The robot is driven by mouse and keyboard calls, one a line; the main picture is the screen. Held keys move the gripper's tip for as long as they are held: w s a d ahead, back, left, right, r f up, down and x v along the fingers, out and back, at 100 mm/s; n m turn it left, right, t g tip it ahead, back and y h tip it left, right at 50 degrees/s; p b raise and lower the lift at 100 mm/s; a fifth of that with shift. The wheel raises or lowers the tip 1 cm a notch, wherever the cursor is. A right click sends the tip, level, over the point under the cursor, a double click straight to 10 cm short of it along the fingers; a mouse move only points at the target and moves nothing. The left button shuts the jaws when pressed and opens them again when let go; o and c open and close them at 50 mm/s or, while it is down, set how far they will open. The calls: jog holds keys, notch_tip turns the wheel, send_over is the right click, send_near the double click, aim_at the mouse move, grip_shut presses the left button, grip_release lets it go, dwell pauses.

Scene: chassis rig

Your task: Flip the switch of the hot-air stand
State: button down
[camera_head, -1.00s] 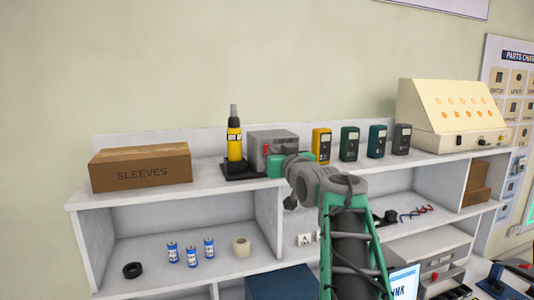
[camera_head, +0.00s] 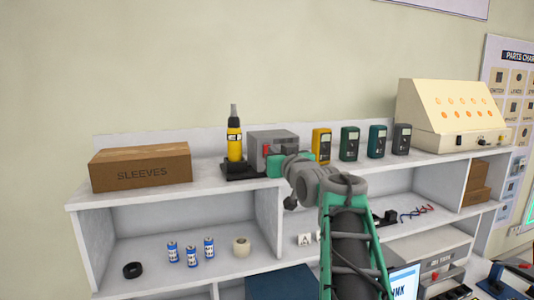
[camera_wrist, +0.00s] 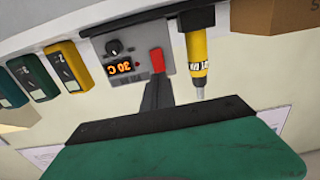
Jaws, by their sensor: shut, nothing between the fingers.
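The hot-air stand is a grey box (camera_head: 285,138) on the top shelf with a yellow hot-air tool (camera_head: 234,145) upright in a dark holder at its left. The wrist view shows its front (camera_wrist: 130,48) turned over, with a dark knob (camera_wrist: 113,47), a lit orange display (camera_wrist: 124,66) and a red switch (camera_wrist: 156,61). My gripper (camera_wrist: 158,80) is shut and empty, its dark fingertips right in front of the red switch. I cannot tell whether they touch it. In the head view my gripper (camera_head: 268,161) is at the stand's front and partly hides it.
A SLEEVES carton (camera_head: 140,167) stands left of the stand. Several multimeters, the yellow one (camera_head: 321,145) nearest, stand close at its right, then a cream panel box (camera_head: 450,115). Below are cubbies with blue cells (camera_head: 190,254) and a tape roll (camera_head: 241,247).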

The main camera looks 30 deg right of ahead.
jog(key=shift+x, duration=1.85)
jog(key=shift+s+f, duration=0.15)
jog(key=b+v, duration=0.6)
jog(key=v, duration=0.1)
jog(key=shift+s, duration=0.3)
jog(key=shift+a, duration=0.1)
